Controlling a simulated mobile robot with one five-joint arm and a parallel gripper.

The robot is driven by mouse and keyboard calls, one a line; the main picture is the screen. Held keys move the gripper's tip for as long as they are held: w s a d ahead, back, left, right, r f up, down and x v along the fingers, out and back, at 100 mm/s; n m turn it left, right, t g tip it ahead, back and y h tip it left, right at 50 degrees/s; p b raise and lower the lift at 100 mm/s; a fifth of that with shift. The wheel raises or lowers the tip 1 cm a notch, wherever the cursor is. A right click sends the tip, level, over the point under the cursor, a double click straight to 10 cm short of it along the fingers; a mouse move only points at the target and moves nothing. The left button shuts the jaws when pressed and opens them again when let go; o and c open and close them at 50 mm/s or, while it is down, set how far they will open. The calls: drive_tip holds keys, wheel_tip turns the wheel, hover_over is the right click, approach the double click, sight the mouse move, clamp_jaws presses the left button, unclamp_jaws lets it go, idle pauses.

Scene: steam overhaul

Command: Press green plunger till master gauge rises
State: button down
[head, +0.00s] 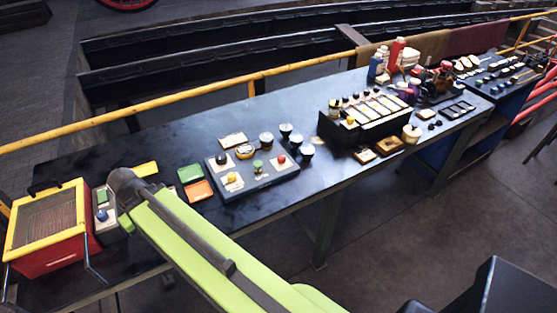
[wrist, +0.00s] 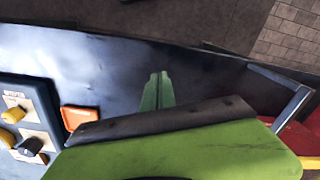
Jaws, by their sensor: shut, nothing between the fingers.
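The green plunger (head: 258,167) stands on a dark control panel (head: 262,184) in the middle of the table in the head view. Several round gauges (head: 285,130) stand behind and beside that panel; I cannot tell which is the master gauge, and their dials are too small to read. My gripper (wrist: 155,92) is shut and empty, pointing over bare table top in the wrist view. It is away from the panel, to the panel's left as the head view sees it. The wrist view shows part of a panel (wrist: 52,95) at its left edge, without the green plunger.
An orange tray (head: 199,191) and a green tray (head: 190,173) lie left of the panel. A red and yellow box (head: 62,258) stands at the table's left end. A yellow rail (head: 200,88) runs behind the table. A black box (head: 372,128) stands farther right.

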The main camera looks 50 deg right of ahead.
drive_tip(key=s+a, duration=0.1)
wheel_tip(320, 180, up, 12)
drive_tip(key=f+m+t+y+p, duration=0.1)
drive_tip(key=m+t+y+p, duration=0.1)
drive_tip(key=m+t+p, duration=0.5)
hover_over(261, 164)
drive_tip(key=b, duration=0.3)
drive_tip(key=shift+r+n+t, duration=0.25)
drive_tip(key=shift+n+t, duration=0.05)
drive_tip(key=shift+t, duration=0.8)
drive_tip(key=shift+a, duration=0.1)
wheel_tip(261, 164, down, 9)
drive_tip(key=b, duration=0.9)
